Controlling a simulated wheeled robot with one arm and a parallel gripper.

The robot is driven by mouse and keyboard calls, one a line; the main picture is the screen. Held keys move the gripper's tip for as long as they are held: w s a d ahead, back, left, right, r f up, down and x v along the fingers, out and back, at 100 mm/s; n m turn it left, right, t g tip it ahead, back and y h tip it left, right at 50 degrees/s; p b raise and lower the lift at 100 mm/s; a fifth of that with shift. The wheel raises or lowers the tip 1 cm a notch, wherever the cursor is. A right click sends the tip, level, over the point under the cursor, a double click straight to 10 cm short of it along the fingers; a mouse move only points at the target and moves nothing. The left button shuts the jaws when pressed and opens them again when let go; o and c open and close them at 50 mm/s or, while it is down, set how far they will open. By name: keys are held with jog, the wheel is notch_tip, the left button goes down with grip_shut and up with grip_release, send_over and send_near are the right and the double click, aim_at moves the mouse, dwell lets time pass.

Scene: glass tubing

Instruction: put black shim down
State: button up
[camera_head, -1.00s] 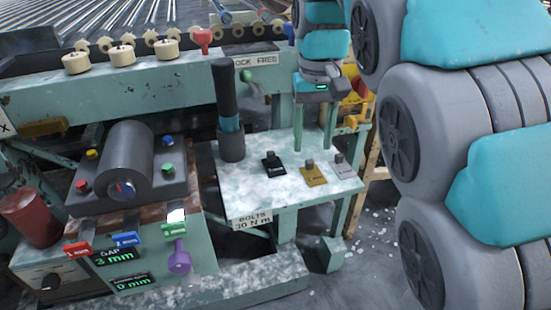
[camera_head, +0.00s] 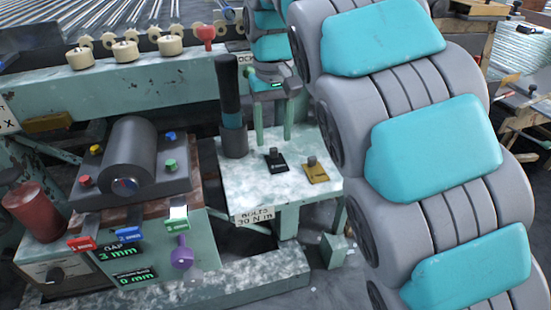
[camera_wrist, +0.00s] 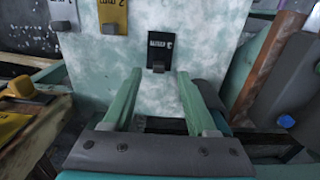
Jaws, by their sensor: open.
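The black shim (camera_head: 277,164) lies on the pale, mottled table (camera_head: 240,190), with a small dark knob standing on it. In the wrist view the black shim (camera_wrist: 160,46), marked 3 mm, is just beyond my fingertips, its knob lined up between them. My gripper (camera_head: 273,141) is open and empty, fingers pointing down behind the shim in the head view. In the wrist view my gripper (camera_wrist: 160,76) shows a clear gap between its two fingers. Contact with the shim cannot be made out.
A yellow shim (camera_head: 317,174) lies to the right of the black one. A grey shim (camera_wrist: 62,13) shows in the wrist view; my arm hides it from the head camera. A dark upright cylinder (camera_head: 233,110) stands on the table's left. A roller unit (camera_head: 128,155) is farther left.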

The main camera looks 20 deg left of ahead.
aim_at(274, 148)
jog(key=shift+w+f, duration=0.15)
jog(key=shift+f, duration=0.9)
jog(key=shift+w+f, duration=0.1)
jog(key=shift+f, duration=0.95)
grip_shut()
